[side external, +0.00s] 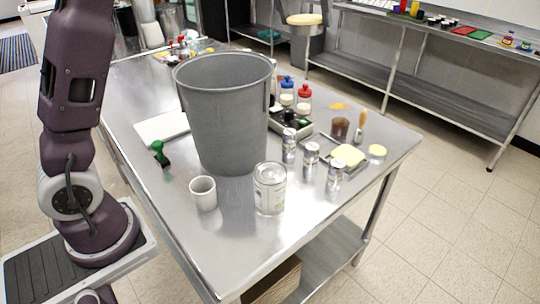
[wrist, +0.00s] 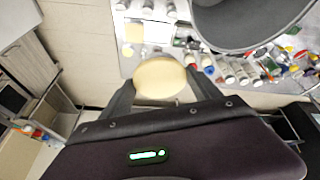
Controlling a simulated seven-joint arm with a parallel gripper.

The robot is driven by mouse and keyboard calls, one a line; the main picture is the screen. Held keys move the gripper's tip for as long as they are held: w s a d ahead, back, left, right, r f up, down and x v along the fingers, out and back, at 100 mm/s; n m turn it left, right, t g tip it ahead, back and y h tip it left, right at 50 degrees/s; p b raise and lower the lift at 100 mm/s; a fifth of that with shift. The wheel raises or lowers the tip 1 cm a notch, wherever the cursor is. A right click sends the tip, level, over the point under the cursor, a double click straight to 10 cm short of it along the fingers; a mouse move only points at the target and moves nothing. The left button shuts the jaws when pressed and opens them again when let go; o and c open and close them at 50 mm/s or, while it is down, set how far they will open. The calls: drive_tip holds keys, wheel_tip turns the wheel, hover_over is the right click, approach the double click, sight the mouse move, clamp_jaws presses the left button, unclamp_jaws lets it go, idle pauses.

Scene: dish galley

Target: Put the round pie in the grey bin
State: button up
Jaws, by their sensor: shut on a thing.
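The round pie (wrist: 160,78) is a pale yellow disc. In the wrist view it sits between the two fingers of my gripper (wrist: 159,84), which is shut on it. In the side view the pie (side external: 304,19) appears as a pale disc near the top edge, beyond the table and clear of it; my gripper cannot be made out clearly there. The grey bin (side external: 222,125) stands upright on the steel table, open at the top. It also shows at the upper right of the wrist view (wrist: 230,43), apart from the pie. Its bottom inside is hidden.
The steel table (side external: 245,240) also holds a can (side external: 270,188), a cup (side external: 203,193), several shakers (side external: 311,158), capped bottles (side external: 304,99) and a sponge-like yellow block (side external: 348,156) around the bin. Shelving (side external: 420,90) stands behind. Open floor lies between.

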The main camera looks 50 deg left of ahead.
drive_tip(key=s+d+m+h, duration=0.1)
drive_tip(key=s+d+m, duration=0.15)
drive_tip(key=s, duration=1.85)
drive_tip(key=s+d+f+m+t, duration=0.1)
drive_tip(key=s+d+f, duration=0.1)
drive_tip(key=s+f, duration=1)
drive_tip(key=shift+s+d+m, duration=0.2)
drive_tip(key=shift+s+m, duration=0.05)
drive_tip(key=shift+m, duration=0.1)
drive_tip(key=shift+r, duration=0.1)
